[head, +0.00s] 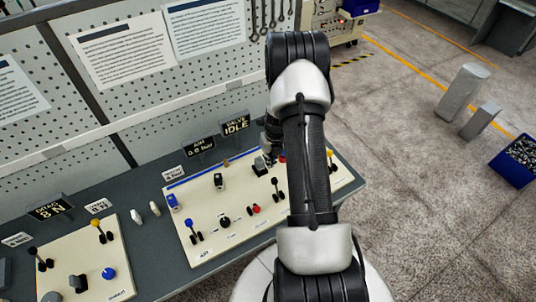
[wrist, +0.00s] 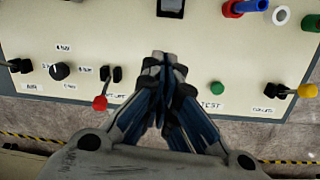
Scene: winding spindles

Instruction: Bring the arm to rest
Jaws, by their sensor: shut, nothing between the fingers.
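My arm rises across the middle of the head view, bent over the bench. My gripper (wrist: 164,62) is shut and empty in the wrist view, its fingertips together above the pale control panel (wrist: 205,75). In the head view only a small dark part of the gripper shows beside the arm, near the panel's (head: 205,245) back edge. Whether the fingertips touch the panel I cannot tell. In the wrist view a red-tipped lever (wrist: 100,102) is left of the fingers, and a green button (wrist: 217,88) is to their right.
A second panel (head: 75,262) with levers stands left on the grey bench (head: 150,225). Small displays (head: 236,125) and a pegboard (head: 125,98) stand behind. A blue bin (head: 516,160) and grey posts (head: 462,92) are on the floor at right. Open floor (head: 420,200) lies between.

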